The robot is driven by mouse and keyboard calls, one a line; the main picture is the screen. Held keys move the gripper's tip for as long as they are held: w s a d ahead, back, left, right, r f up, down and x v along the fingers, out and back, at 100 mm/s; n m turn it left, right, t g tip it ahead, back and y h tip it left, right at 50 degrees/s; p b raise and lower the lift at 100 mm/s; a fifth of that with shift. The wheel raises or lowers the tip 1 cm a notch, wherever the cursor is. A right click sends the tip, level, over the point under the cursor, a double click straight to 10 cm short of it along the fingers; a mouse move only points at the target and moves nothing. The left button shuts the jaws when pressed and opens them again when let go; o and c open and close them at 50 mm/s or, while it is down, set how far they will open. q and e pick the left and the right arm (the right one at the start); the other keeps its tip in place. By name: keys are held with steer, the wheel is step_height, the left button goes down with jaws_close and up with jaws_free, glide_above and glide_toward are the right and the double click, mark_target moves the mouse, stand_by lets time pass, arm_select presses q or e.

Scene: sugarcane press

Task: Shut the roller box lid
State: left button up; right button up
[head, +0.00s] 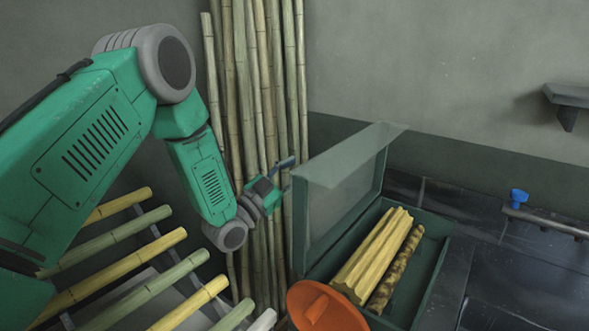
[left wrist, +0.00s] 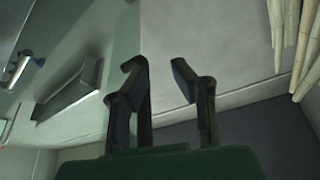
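The roller box (head: 432,262) is a dark green box at the lower right of the head view. Its lid (head: 342,200) stands raised, hinged along the box's left side, with a see-through panel. Inside lie a yellow fluted roller (head: 372,258) and a thinner mottled roller (head: 396,270). My left gripper (head: 288,168) is just left of the lid in the head view; whether it touches the lid is unclear. In the left wrist view its two dark fingers (left wrist: 168,80) stand apart with nothing between them. My right gripper is in neither view.
Tall cane stalks (head: 255,90) lean on the wall behind my left arm. A rack of yellow and green canes (head: 140,285) lies at lower left. An orange disc (head: 330,308) is in front of the box. A pipe with a blue valve (head: 519,198) is at right.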

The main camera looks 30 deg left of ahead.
arm_select(q)
steer(key=v, duration=1.2)
